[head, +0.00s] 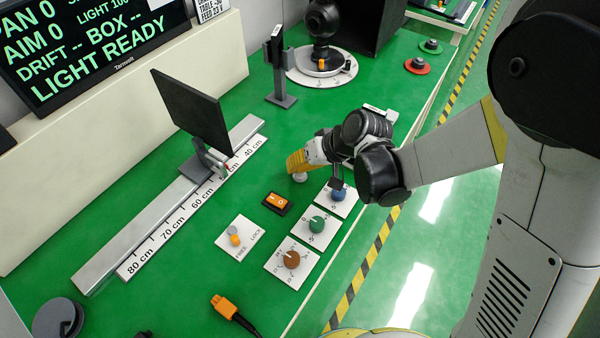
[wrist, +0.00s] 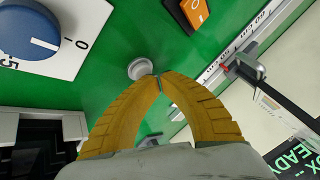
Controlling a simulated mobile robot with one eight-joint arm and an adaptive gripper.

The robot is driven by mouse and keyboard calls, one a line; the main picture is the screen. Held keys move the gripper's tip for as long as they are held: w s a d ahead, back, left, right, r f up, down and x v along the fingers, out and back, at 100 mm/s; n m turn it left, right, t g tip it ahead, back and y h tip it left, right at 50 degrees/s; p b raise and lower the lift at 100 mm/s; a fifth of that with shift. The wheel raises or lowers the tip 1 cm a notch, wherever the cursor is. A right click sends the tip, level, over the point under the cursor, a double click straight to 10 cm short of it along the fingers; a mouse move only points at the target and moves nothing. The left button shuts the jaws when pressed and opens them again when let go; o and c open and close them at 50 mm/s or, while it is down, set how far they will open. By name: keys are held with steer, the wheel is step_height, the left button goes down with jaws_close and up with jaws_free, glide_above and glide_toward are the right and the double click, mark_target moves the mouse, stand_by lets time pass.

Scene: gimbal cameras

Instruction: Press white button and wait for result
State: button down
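The white button (wrist: 141,68) is a small round pale knob on the green bench top. In the head view, it shows at the tip of the yellow fingers (head: 300,177), partly hidden by them. My gripper (wrist: 157,79) has its two yellow ribbed fingers meeting at the tips, with nothing held between them. In the wrist view, the fingertips overlap the button's near edge; I cannot tell whether they touch it. In the head view, my gripper (head: 297,165) points down at the button. The screen (head: 95,45) reads "LIGHT READY", "DRIFT --" and "BOX --".
An orange rocker switch (head: 276,202) and blue (head: 338,194), green (head: 317,224) and brown (head: 292,260) dials lie near the button. A FREE/LOCK switch plate (head: 238,240), a centimetre rail (head: 165,215) with a dark panel (head: 193,112), and a red-based knob (head: 417,66) are also on the bench.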

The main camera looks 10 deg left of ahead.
mark_target(296, 173)
steer(key=shift+f, duration=0.45)
stand_by(0.4)
steer(key=shift+r, duration=0.1)
steer(key=shift+r+p, duration=0.5)
steer(key=shift+r, duration=0.25)
steer(key=shift+r+p, duration=1.8)
steer(key=shift+r, duration=0.7)
